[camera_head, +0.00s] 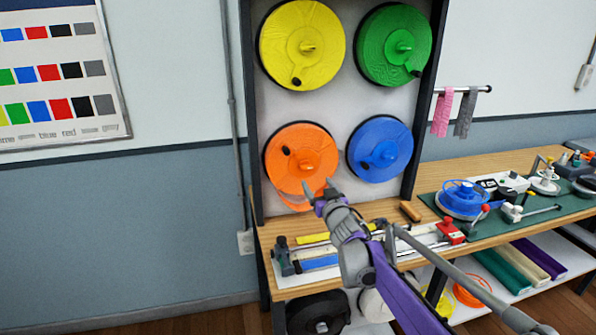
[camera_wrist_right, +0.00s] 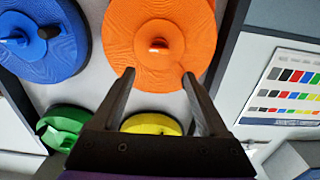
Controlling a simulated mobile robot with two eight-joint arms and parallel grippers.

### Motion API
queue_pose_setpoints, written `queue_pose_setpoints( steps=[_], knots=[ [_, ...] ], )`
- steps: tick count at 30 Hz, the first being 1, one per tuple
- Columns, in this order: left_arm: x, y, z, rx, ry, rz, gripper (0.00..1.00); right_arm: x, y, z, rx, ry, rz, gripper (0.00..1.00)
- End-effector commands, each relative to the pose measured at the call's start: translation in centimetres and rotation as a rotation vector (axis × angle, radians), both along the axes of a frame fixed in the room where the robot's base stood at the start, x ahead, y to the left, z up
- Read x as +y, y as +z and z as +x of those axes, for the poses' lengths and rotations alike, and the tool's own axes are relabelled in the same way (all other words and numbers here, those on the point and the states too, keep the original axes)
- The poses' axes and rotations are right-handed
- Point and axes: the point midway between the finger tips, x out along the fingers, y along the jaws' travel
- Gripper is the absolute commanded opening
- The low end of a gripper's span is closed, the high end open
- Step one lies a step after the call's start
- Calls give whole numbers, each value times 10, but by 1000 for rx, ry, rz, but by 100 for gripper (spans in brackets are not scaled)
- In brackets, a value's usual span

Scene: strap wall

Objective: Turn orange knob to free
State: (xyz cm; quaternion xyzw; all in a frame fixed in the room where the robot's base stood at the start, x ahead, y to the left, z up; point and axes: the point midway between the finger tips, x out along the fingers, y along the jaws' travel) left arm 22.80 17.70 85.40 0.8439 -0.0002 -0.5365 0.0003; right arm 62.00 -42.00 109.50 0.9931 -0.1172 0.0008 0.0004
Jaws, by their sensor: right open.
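The orange disc (camera_head: 301,148) hangs at the lower left of the tall panel, with a raised orange knob (camera_head: 305,164) at its centre and a small black grip (camera_head: 286,150) up and left of the knob. My right gripper (camera_head: 319,187) is open and empty in front of the disc's lower edge, below and right of the knob. In the wrist view the open fingers (camera_wrist_right: 157,76) spread before the orange disc (camera_wrist_right: 185,55), apart from its knob (camera_wrist_right: 158,47). My left gripper is not in view.
Yellow (camera_head: 318,62), green (camera_head: 385,62) and blue (camera_head: 368,158) discs share the panel, blue close to the right. The panel has a dark frame (camera_head: 249,110). A wooden bench (camera_head: 275,232) with tools and strips lies below.

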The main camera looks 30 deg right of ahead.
Motion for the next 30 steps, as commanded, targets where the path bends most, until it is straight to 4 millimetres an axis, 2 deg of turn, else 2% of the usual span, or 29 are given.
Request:
queue_pose_setpoints(
  steps=[9,15,21,30],
  knots=[
    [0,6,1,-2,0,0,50,-12,1,56,1,1,0,78],
    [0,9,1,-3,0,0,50,-20,1,84,1,0,0,78],
    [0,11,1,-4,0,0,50,-23,0,97,1,-1,0,78],
    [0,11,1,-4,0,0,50,-23,0,98,2,-1,0,76]
  ],
)
